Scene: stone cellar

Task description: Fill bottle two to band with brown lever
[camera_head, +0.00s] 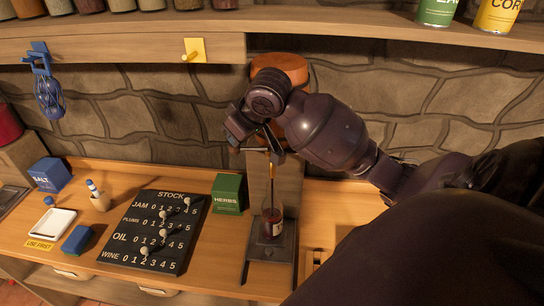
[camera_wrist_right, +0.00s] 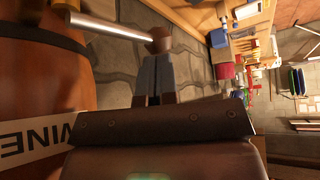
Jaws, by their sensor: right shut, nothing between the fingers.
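A bottle (camera_head: 273,226) with dark red liquid low inside and a pale patch on its front stands upright on a dark plate below the barrel (camera_head: 285,68). A thin amber-brown vertical strip shows above it; I cannot tell whether it is a stream or part of the tap. In the right wrist view a silver rod ends in a brown knob (camera_wrist_right: 159,39), beside the barrel labelled WINE (camera_wrist_right: 52,70). My right gripper (camera_head: 272,146) is shut and empty at the tap. Its fingertips (camera_wrist_right: 155,62) are close to the knob; contact is unclear. My left gripper is out of view.
A black stock board (camera_head: 150,232) with sliders and a green herbs box (camera_head: 228,192) stand left of the bottle. A blue salt box (camera_head: 50,174), white tray (camera_head: 50,223) and blue block (camera_head: 76,239) lie further left. A shelf (camera_head: 345,22) runs above my arm.

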